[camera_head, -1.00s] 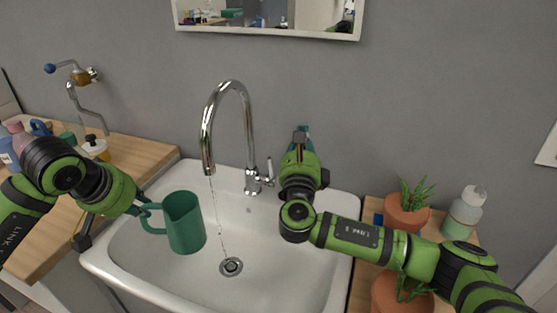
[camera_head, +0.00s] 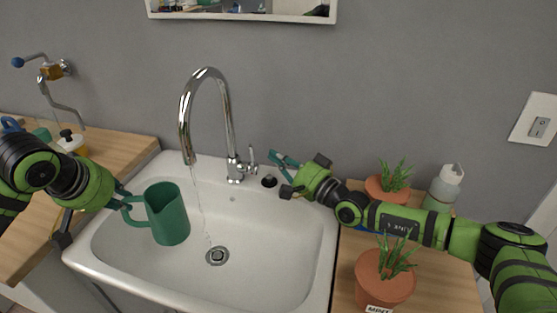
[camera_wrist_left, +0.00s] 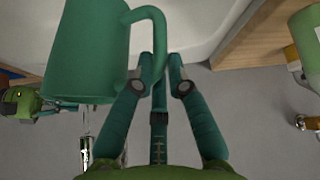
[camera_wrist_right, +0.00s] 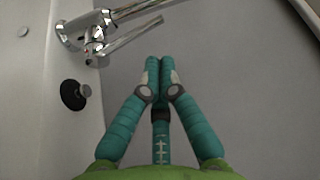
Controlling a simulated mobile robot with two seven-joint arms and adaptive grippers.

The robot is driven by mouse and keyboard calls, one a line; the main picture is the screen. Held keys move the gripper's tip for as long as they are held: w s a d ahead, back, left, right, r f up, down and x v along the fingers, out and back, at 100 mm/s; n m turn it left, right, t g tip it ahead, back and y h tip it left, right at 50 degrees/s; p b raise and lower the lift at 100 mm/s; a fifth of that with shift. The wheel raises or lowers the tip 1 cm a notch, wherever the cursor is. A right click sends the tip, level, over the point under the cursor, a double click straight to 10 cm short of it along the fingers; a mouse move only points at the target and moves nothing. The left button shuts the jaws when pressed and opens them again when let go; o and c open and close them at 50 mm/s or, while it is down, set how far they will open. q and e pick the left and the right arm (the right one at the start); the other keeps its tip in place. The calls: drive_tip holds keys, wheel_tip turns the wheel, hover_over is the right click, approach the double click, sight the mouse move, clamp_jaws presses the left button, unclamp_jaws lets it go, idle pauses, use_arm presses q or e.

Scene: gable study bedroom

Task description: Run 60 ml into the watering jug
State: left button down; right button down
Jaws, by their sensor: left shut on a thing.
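A green watering jug (camera_head: 168,215) is upright over the left part of the sink basin. My left gripper (camera_head: 122,197) is shut on its handle, which also shows in the left wrist view (camera_wrist_left: 155,40). The chrome tap (camera_head: 186,130) runs a thin water stream (camera_head: 199,205). The stream passes just right of the jug and falls into the basin near the drain (camera_head: 217,256). My right gripper (camera_head: 273,154) is shut and empty, right of the tap lever (camera_head: 252,158). In the right wrist view, its closed fingertips (camera_wrist_right: 160,60) are apart from the lever (camera_wrist_right: 132,35). The jug's inside is hidden.
A black knob (camera_head: 269,181) sits on the white sink's (camera_head: 290,235) back ledge. Potted plants (camera_head: 385,275) and a soap bottle (camera_head: 443,190) stand on the right counter. A yellow-and-black bottle (camera_head: 72,142) stands on the left counter.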

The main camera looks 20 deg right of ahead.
drive_tip(key=x, duration=0.6)
drive_tip(key=shift+s+a+f+n+y, duration=0.15)
drive_tip(key=shift+s+a+n, duration=0.15)
drive_tip(key=shift+s+n, duration=0.15)
drive_tip(key=shift+s+a+f+n+y, duration=0.1)
drive_tip(key=shift+s+a+n+y, duration=0.05)
drive_tip(key=shift+s+a+n, duration=0.25)
drive_tip(key=shift+d, duration=0.1)
drive_tip(key=shift+s, duration=0.1)
